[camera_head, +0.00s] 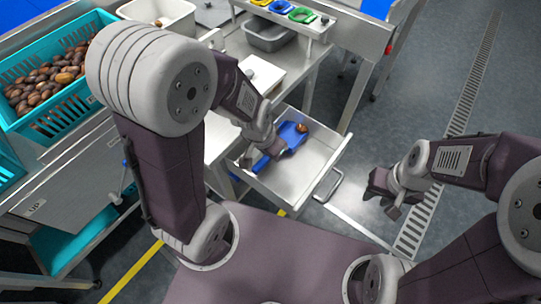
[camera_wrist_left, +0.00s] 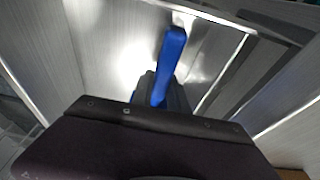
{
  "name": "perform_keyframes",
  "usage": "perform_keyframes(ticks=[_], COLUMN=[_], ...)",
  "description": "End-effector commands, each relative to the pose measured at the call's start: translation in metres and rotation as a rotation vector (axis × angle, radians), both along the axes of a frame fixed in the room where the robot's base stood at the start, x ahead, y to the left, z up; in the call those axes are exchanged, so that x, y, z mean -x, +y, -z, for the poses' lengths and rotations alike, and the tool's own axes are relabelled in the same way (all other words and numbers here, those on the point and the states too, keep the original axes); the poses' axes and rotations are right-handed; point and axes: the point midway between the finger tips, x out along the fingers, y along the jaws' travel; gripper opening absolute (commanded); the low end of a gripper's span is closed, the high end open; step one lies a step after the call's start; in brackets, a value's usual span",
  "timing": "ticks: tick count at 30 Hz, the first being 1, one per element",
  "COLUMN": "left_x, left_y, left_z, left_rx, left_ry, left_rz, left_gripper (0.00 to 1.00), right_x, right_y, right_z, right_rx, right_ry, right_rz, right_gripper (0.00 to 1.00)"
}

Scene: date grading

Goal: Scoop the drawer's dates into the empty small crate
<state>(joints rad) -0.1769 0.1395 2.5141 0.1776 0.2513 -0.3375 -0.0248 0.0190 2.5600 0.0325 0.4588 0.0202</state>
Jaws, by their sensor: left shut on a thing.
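My left gripper (camera_head: 270,148) is inside the pulled-out drawer (camera_head: 314,169), shut on the handle of a blue scoop (camera_head: 292,136). In the left wrist view the blue handle (camera_wrist_left: 172,55) sticks out from between the dark fingers. One or more brown dates (camera_head: 302,127) show at the scoop's far end; whether they lie in the scoop or beside it is hard to tell. The rest of the visible drawer floor is bare. A small grey crate (camera_head: 269,40) stands on the bench behind and looks empty. My right gripper (camera_head: 384,197) hangs empty and open right of the drawer.
A teal crate (camera_head: 98,98) full of dates stands at left. A white crate (camera_head: 184,14) with something brown in it is at the top left. A shelf (camera_head: 316,29) with yellow, blue and green pieces overhangs the grey crate. The floor at right is clear.

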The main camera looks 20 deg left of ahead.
Motion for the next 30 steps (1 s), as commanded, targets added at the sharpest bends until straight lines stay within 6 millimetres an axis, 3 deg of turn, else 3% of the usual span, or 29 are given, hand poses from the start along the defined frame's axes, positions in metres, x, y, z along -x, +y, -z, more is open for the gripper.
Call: perform_keyframes(ticks=[30], left_x=[0.005], left_y=[0.002], left_z=[0.013], left_rx=[0.045], left_ry=[-0.133], left_rz=[-0.001], left_gripper=[0.00], right_x=[0.000], right_y=[0.000], right_z=[0.075], right_rx=[0.000], right_ry=[0.000], right_rz=[0.000], right_gripper=[0.32])
